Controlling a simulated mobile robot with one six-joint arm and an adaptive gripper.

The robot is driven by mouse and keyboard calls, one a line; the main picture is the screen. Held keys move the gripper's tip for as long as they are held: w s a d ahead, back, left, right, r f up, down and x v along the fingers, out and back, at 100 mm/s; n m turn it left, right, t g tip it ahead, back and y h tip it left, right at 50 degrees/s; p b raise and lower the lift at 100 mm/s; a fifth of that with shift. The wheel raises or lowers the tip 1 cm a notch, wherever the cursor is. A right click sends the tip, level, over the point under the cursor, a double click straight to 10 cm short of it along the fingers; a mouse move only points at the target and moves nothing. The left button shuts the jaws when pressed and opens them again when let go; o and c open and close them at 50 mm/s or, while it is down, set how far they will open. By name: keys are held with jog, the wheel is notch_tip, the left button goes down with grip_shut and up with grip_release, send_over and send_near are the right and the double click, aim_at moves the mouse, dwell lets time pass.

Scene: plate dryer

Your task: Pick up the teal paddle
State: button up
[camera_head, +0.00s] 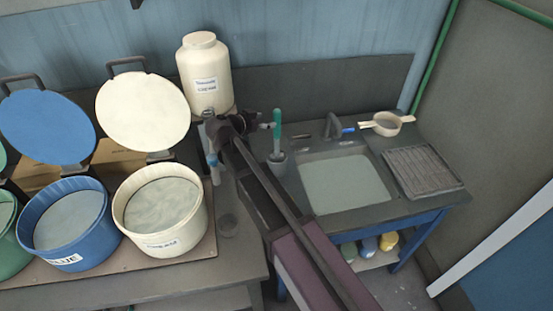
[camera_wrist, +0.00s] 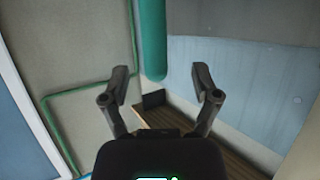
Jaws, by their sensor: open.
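The teal paddle (camera_head: 277,128) stands upright in a dark cup (camera_head: 278,167) at the left side of the sink, its lower part hidden in the cup. My gripper (camera_head: 266,122) is at the paddle's left, level with its upper part and pointing right towards it. In the wrist view the paddle (camera_wrist: 153,40) hangs into the picture from the top as a rounded teal bar. It lies between the lines of the two open fingers (camera_wrist: 160,75), slightly nearer the left one. The gripper holds nothing. Whether the fingers touch the paddle I cannot tell.
A sink basin (camera_head: 345,184), a tap (camera_head: 333,126), a cream strainer or pan (camera_head: 387,123) and a ridged drainer (camera_head: 424,171) are at right. A large cream jar (camera_head: 204,75) stands behind my arm. Cream (camera_head: 162,212) and blue (camera_head: 68,222) tubs with raised lids are at left.

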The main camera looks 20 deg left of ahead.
aim_at(274, 119)
jog(key=shift+d+b+x, duration=0.15)
jog(key=shift+b+x, duration=0.3)
jog(key=shift+x, duration=0.85)
jog(key=shift+d+b+x, duration=0.15)
jog(key=shift+b+x, duration=0.3)
jog(key=shift+x, duration=0.85)
jog(key=shift+s, duration=0.15)
grip_shut()
